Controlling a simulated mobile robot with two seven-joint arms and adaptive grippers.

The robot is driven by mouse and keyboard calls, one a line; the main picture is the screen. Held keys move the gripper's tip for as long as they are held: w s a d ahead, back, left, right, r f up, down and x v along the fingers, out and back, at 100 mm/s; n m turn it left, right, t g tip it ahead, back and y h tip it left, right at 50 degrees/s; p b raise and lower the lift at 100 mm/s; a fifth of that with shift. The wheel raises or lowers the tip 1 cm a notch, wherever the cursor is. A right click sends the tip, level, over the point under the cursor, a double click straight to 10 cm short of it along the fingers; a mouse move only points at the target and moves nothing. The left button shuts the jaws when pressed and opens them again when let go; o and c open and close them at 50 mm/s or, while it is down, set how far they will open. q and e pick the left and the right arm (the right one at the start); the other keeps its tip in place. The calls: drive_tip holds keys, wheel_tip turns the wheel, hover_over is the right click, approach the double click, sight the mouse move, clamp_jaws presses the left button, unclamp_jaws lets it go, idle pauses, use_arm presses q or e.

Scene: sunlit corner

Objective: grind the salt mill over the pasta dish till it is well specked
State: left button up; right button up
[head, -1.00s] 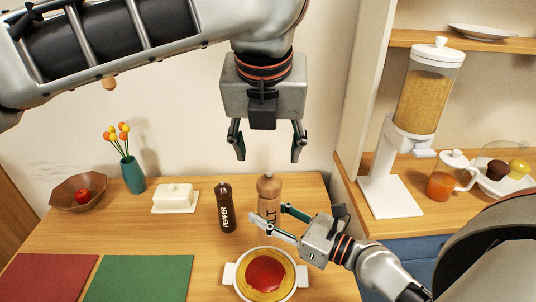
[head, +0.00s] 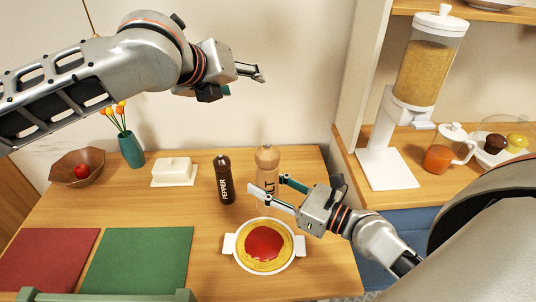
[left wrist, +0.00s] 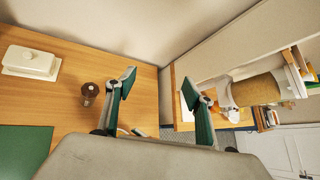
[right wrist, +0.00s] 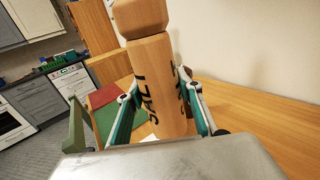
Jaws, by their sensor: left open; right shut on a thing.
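The salt mill (head: 267,160), light wood with dark lettering, is upright just behind the pasta dish. My right gripper (head: 272,187) is shut around its body; the right wrist view also shows the mill (right wrist: 156,70) between the fingers. The mill's foot is hidden, so I cannot tell whether it touches the table. The pasta dish (head: 229,243) is white with two handles and holds yellow pasta under plain red sauce (head: 265,243). My left gripper (head: 259,77) is open and empty, high above the back of the table; its spread fingers show in the left wrist view (left wrist: 160,88).
The dark pepper mill (head: 224,181) stands left of the salt mill. A butter dish (head: 173,173), a vase (head: 131,150) and a bowl (head: 83,167) stand further left. Green (head: 138,262) and red (head: 48,262) mats lie in front. A dispenser (head: 417,75) stands at right.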

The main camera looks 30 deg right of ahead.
use_arm(q)
drive_tip(key=w+a+m+t+h, duration=0.1)
drive_tip(key=w+a+h, duration=0.1)
drive_tip(key=w+h, duration=0.2)
drive_tip(key=m+g+h, duration=0.5)
drive_tip(key=m+g, duration=0.4)
drive_tip(key=m, duration=0.4)
approach(268, 156)
drive_tip(key=w+f, duration=0.2)
drive_tip(key=d, duration=1.1)
drive_tip(key=shift+s+r, duration=0.1)
drive_tip(key=shift+s, duration=0.2)
drive_tip(key=c, duration=1.1)
